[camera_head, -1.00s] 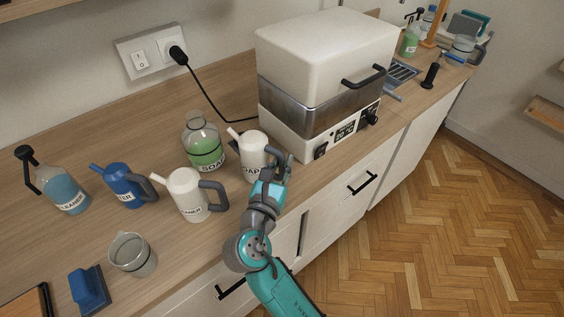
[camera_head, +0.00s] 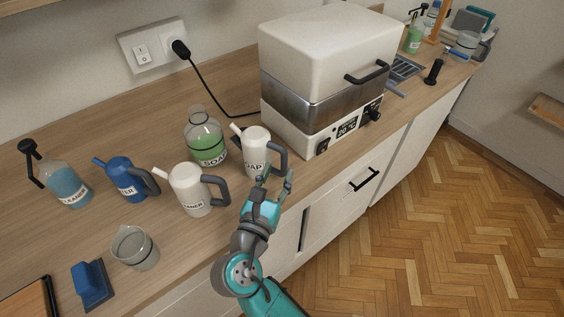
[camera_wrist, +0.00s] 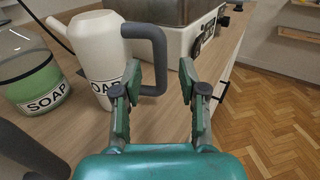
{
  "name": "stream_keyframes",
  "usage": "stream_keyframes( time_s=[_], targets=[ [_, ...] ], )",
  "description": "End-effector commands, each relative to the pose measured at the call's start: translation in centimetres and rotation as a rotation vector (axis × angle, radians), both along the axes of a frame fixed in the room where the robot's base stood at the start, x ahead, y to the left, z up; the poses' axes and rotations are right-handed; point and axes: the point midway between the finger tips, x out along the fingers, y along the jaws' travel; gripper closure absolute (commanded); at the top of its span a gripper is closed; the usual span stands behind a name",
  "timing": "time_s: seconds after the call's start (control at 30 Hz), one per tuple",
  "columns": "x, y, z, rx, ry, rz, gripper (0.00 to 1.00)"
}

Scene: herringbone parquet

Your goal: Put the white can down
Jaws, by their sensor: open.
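A white can labelled SOAP (camera_head: 256,150) stands upright on the wooden counter, its dark grey handle facing right. It also shows in the wrist view (camera_wrist: 98,50), left of centre, with its handle partly behind my left finger. My gripper (camera_head: 276,180) is open and empty, just in front of the handle on the counter's front side. In the wrist view my fingers (camera_wrist: 160,82) are spread, with the handle seen between and beyond them. A second white can (camera_head: 188,190), with a partly hidden label ending in NER, stands to the left.
A green soap bottle (camera_head: 207,140) stands behind the cans. A blue can (camera_head: 126,180), a blue cleaner bottle (camera_head: 67,186), a glass beaker (camera_head: 135,248) and a blue block-like tool (camera_head: 91,284) are farther left. A white appliance (camera_head: 325,75) stands close on the right.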

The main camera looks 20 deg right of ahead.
Motion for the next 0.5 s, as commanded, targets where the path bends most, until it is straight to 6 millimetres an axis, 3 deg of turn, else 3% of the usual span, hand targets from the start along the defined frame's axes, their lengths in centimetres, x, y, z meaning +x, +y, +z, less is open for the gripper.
stream_keyframes(
  time_s=[0.2, 0.5],
  targets=[
    [-2.8, 2.3, 0.0, -0.001, -0.001, 0.004, 0.58],
    [-4.9, 3.9, 0.0, 0.0, 0.0, 0.002, 0.58]
  ],
)
